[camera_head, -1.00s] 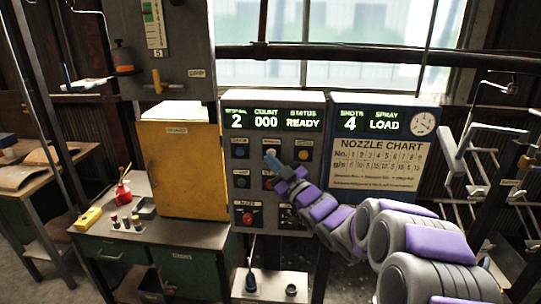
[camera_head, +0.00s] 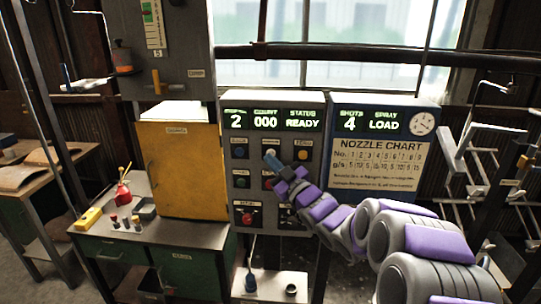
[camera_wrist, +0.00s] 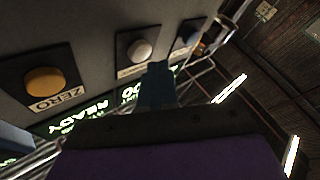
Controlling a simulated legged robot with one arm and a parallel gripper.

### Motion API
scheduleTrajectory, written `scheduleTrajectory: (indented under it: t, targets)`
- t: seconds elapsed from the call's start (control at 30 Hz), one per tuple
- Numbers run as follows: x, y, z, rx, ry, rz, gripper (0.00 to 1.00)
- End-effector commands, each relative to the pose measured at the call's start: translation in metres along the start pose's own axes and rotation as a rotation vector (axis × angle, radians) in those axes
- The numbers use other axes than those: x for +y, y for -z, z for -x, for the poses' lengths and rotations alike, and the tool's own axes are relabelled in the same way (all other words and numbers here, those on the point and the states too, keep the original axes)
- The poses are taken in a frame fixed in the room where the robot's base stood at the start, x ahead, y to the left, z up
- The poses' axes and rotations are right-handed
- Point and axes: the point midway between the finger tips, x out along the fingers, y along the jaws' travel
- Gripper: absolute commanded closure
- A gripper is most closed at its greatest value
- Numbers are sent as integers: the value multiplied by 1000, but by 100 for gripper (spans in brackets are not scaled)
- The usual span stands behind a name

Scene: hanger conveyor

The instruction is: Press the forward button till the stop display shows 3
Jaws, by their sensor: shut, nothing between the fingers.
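The control panel (camera_head: 227,133) is a grey box with a lit green display on top. Its leftmost display field (camera_head: 236,121) shows 2, beside count 000 and status READY. Below is a row with a blue button (camera_head: 239,152), a white button (camera_head: 271,149) and a yellow button (camera_head: 304,155). In the wrist view, the yellow button (camera_wrist: 45,83) is labelled ZERO; the label by the white button (camera_wrist: 139,50) is not readable. My gripper (camera_head: 270,158) is shut and empty, its blue tip just below the white button. In the wrist view, my gripper (camera_wrist: 160,68) is close to it; contact cannot be told.
Lower on the panel are a green button (camera_head: 241,182), a red button (camera_head: 267,184) and a red knob (camera_head: 248,217). A blue nozzle-chart box (camera_head: 376,185) stands right of it, showing 4 and LOAD. A yellow cabinet (camera_head: 178,170) stands left on a bench.

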Motion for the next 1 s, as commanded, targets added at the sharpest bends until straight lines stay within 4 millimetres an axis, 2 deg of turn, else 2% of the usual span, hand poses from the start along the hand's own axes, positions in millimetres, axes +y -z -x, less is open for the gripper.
scheduleTrajectory:
  t: [1.0]
  targets:
    - [7, -4, -7, -1, -1, -1, 100]
